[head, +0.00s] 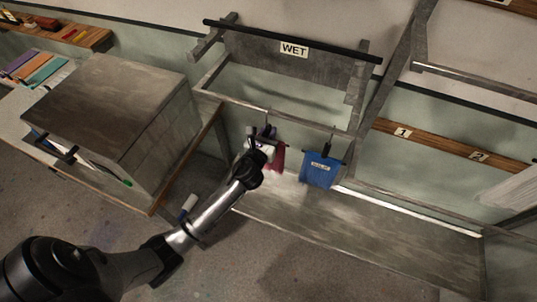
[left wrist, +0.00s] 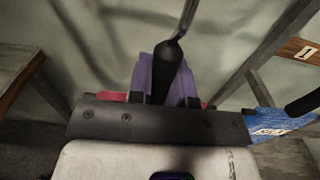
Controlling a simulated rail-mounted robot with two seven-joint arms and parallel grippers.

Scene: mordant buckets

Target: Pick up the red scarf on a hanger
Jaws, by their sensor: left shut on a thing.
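The red scarf (head: 279,160) hangs below the front bar of the rack, mostly hidden behind my left gripper (head: 262,143). In the left wrist view its red cloth (left wrist: 112,97) shows only as small patches beside the gripper. My left gripper, seen there with purple fingers (left wrist: 165,78), is shut on the dark neck of the scarf's hanger (left wrist: 168,65). The metal hook rises from that neck, and in the head view it reaches up to the bar. Whether the hook still bears on the bar I cannot tell. My right gripper is out of view.
A blue labelled cloth on a hanger (head: 319,170) hangs close to the right. The rack has a black top bar (head: 290,40) and a "WET" sign (head: 294,49). A grey box (head: 108,105) stands on the table at left.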

